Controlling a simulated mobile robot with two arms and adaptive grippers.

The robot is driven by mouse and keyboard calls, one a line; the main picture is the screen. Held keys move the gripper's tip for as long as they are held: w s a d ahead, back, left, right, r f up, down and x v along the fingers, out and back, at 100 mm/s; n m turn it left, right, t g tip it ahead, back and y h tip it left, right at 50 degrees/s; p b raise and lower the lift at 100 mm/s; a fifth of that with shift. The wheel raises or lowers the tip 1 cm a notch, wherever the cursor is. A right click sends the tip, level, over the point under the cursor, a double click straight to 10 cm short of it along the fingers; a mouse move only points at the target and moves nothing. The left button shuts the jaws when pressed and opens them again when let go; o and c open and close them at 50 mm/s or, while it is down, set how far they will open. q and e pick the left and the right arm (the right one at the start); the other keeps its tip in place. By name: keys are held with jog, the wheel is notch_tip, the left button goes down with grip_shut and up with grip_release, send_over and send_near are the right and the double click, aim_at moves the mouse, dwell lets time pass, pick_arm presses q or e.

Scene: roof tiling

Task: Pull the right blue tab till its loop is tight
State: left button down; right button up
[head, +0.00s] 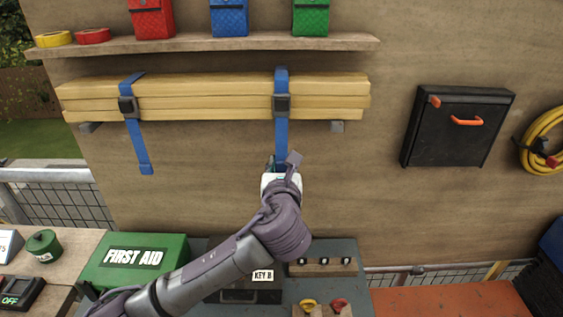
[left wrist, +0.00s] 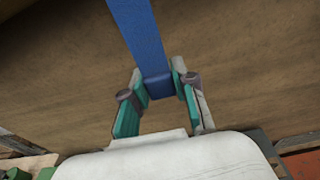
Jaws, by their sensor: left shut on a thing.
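Two blue straps run around a stack of light wooden boards (head: 205,98) on the wall. The right strap passes through a dark buckle (head: 282,105), and its blue tab (head: 281,143) hangs straight down into my left gripper (head: 281,168). In the left wrist view my left gripper (left wrist: 159,88) has its fingers closed on the end of the right blue tab (left wrist: 145,35). My right gripper is not in view.
A shelf (head: 210,43) with red, blue and green pouches is above the boards. A black wall box (head: 440,145) with an orange handle is at the right. A green first aid box (head: 135,262) stands below left. The wall around the tab is clear.

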pick_arm(q)
jog(key=shift+f, duration=0.5)
jog(key=c, duration=0.8)
grip_release()
jog(key=shift+c, duration=0.2)
jog(key=o, duration=0.5)
jog(key=shift+r, duration=0.1)
